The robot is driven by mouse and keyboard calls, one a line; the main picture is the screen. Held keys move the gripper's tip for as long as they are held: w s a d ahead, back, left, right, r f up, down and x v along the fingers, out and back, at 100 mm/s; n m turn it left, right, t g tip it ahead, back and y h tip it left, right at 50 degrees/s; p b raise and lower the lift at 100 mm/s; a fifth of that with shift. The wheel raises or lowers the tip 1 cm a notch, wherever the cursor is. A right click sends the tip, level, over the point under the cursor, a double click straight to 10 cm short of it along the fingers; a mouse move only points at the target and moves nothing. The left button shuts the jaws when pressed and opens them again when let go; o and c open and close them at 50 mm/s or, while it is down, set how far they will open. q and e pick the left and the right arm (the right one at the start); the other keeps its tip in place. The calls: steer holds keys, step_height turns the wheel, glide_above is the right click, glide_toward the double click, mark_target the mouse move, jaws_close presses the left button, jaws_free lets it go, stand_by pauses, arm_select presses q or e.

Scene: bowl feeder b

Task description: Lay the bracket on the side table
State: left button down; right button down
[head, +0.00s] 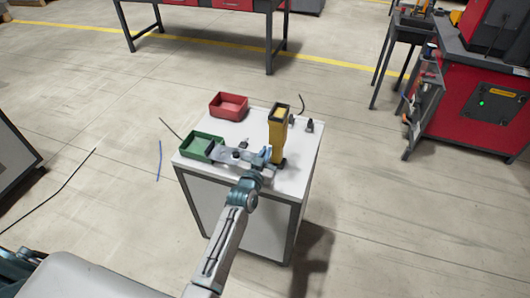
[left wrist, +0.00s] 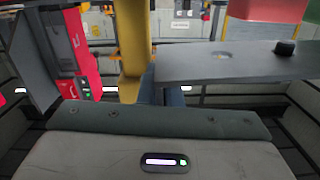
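The bracket (head: 224,155) is a flat grey plate. In the head view it reaches left from my left gripper (head: 266,160) toward the green bin. In the left wrist view the bracket (left wrist: 225,64) shows a hole and a black knob, and its near end meets the blue-grey fingers of my left gripper (left wrist: 160,94), which look shut on it. The bracket is over the white top of the side table (head: 225,171); whether it touches the top cannot be told. My right gripper is not in view.
A green bin (head: 195,150) stands at the table's left edge, and a red bin (head: 229,106) at its back left. A yellow upright feeder (head: 277,132) stands close behind my left gripper. Small dark parts (head: 310,126) are at the back right. The front right of the top looks clear.

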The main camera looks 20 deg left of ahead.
arm_select(q)
steer(key=shift+r, duration=0.1)
steer(key=shift+f+b, duration=0.5)
steer(key=shift+f, duration=0.05)
steer(key=c, duration=1.6)
jaws_free()
